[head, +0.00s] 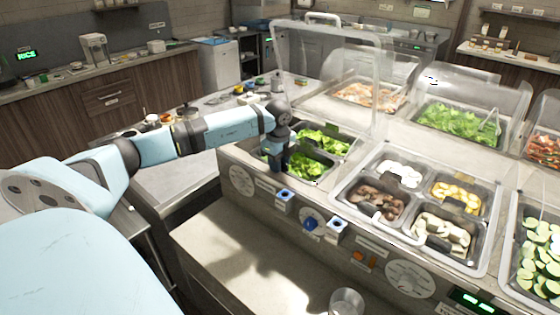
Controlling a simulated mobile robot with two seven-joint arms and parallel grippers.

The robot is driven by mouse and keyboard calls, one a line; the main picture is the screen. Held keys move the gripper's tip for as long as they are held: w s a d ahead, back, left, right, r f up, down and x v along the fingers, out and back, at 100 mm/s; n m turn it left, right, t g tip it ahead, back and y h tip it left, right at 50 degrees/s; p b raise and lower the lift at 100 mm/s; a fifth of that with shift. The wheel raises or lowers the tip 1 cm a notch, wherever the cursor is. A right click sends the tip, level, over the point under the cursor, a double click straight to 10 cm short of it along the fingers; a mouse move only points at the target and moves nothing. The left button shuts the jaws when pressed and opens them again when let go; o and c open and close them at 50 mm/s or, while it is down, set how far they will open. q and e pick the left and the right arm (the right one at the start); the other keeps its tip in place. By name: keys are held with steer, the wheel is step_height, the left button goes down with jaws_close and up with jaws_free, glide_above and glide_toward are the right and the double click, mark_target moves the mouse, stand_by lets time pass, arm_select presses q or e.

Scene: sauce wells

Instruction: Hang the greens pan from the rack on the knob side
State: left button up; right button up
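Pans of leafy greens sit in the counter well: a nearer one (308,167) and another (328,141) behind it, with a grey divider between. My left gripper (276,167) points down at the left end of the nearer greens, close to the pan's rim. The wrist hides part of that pan, and I cannot tell if the fingers touch it or how far apart they are. On the counter's front face is a blue knob (310,224), between two pale brackets with blue faces, one left (284,198) and one right (336,230). My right gripper is not in view.
A four-part well holds mushrooms (377,201), yellow slices (456,193) and other food. A clear sneeze guard (330,70) stands over the greens. Round dials (410,279) mark the front face. A clear cup (346,302) stands on the lower ledge, which is otherwise largely bare.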

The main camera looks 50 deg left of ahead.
arm_select(q)
steer(key=shift+s+d+f, duration=0.15)
steer(key=shift+s+f, duration=0.1)
steer(key=shift+f, duration=0.15)
step_height(320, 180, up, 15)
steer(key=b, duration=0.1)
steer(key=shift+f, duration=0.2)
stand_by(0.5)
